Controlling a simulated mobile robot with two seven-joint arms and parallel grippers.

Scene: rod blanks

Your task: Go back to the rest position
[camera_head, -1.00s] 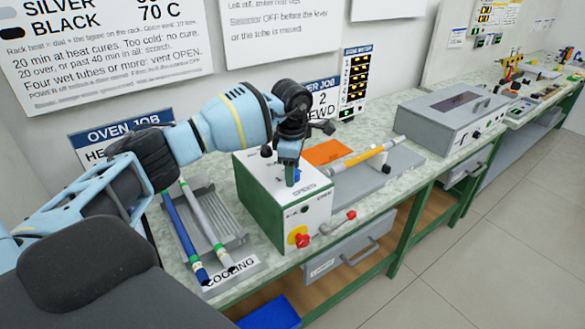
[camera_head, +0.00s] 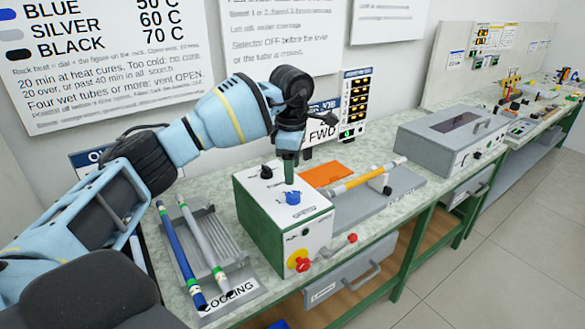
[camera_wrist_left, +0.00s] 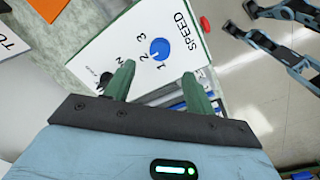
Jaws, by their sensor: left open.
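My left gripper (camera_head: 289,178) is above the top of the green-and-white speed box (camera_head: 270,205), with its fingers pointing down. It is open and empty. The blue speed knob (camera_head: 293,198) lies just below the fingertips in the head view and looks clear of them. In the left wrist view, the two green fingers (camera_wrist_left: 158,74) stand apart, with the blue knob (camera_wrist_left: 160,48) beyond them on the white panel marked SPEED.
A cooling rack (camera_head: 238,282) left of the box holds a blue tube (camera_head: 180,252) and a silver tube (camera_head: 202,240). Right of the box, a yellow-orange rod (camera_head: 365,178) lies over a grey plate. A grey oven-like box (camera_head: 452,138) stands farther right. Wall signs are behind.

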